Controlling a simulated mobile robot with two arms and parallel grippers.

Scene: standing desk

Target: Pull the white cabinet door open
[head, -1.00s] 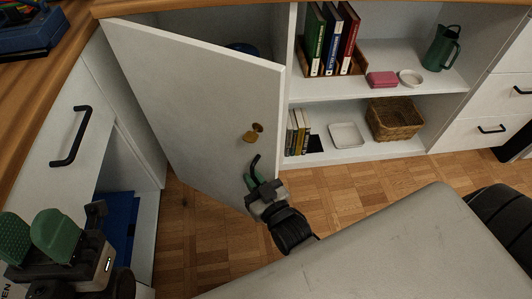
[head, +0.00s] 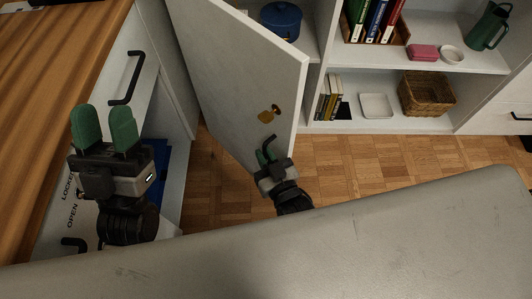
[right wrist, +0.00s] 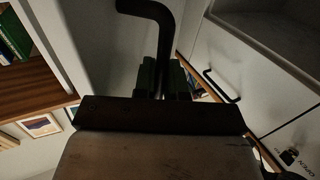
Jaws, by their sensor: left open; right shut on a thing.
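The white cabinet door (head: 225,85) stands partly open, and its free edge points toward me. It has a brass lock (head: 269,114) and a black curved handle (head: 268,142) low on its face. My right gripper (head: 264,156) is at the handle, its green fingers shut on it. In the right wrist view, the handle (right wrist: 158,25) runs down between the fingers (right wrist: 162,80). My left gripper (head: 104,125) is open and empty, left of the door, in front of the drawer side. The handle's gripped part is mostly hidden by the fingers.
A blue pot (head: 281,20) shows behind the door. Open shelves to the right hold books (head: 375,18), a white tray (head: 377,106) and a basket (head: 428,93). A drawer handle (head: 127,78) and wooden desktop (head: 60,75) lie left. Parquet floor (head: 350,170) is clear below.

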